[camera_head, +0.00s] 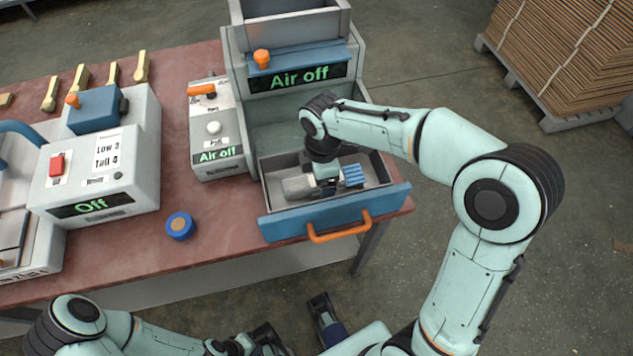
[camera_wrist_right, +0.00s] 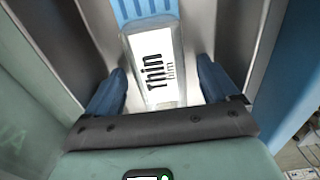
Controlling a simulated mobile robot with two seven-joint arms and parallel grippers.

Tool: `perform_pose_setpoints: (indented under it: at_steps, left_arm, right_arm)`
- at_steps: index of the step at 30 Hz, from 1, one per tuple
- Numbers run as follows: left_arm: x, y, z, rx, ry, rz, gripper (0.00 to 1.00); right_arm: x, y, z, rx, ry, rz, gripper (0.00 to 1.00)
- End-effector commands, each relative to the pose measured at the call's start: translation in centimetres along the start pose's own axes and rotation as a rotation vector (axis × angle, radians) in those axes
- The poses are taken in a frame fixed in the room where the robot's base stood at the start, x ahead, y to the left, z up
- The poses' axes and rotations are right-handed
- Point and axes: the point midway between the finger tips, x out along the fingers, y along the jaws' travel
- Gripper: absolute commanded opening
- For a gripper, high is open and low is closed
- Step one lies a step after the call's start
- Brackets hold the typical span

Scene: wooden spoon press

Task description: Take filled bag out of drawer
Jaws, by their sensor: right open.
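The drawer (camera_head: 282,227) stands pulled open, with a blue front and an orange handle (camera_head: 340,229). The filled bag lies inside it; its blue ribbed end (camera_head: 353,176) shows to the right of my right gripper (camera_head: 326,180). In the right wrist view the bag (camera_wrist_right: 155,65) has a white face reading "Thin". My right gripper (camera_wrist_right: 162,92) reaches down into the drawer, its blue fingers apart on either side of the bag. My left gripper (camera_head: 322,308) is low in the head view, in front of the table and partly cut off.
The table (camera_head: 190,255) holds an "Air off" box (camera_head: 215,135), a machine reading "Off" (camera_head: 105,165), a blue round roll (camera_head: 180,226) and several wooden spoons (camera_head: 80,78). The press (camera_head: 295,110) rises behind the drawer. Stacked cardboard (camera_head: 570,55) stands on the floor at right.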

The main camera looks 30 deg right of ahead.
Motion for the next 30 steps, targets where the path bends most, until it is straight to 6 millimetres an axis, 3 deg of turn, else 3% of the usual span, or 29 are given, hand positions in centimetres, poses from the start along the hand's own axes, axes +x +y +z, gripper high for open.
perform_pose_setpoints:
  at_steps: [4,9,10,23,30]
  left_arm:
    - [0.0,0.0,0.0,0.0,0.0,0.0,0.0]
    - [0.0,0.0,0.0,0.0,0.0,0.0,0.0]
    - [0.0,0.0,0.0,0.0,0.0,0.0,0.0]
    - [-0.2,0.0,0.1,0.0,-0.002,0.0,0.0]
    - [-0.8,0.2,0.4,-0.001,-0.011,-0.002,0.0]
  right_arm:
    - [-0.1,0.0,0.0,0.0,0.0,0.0,0.87]
    - [-0.1,0.0,0.0,0.0,0.0,0.0,0.32]
    - [-0.1,0.0,0.0,0.0,0.0,0.0,0.28]
    - [-0.7,0.0,0.0,0.0,0.001,0.001,0.27]
    - [-4.5,0.1,-0.1,-0.001,0.002,0.006,0.27]
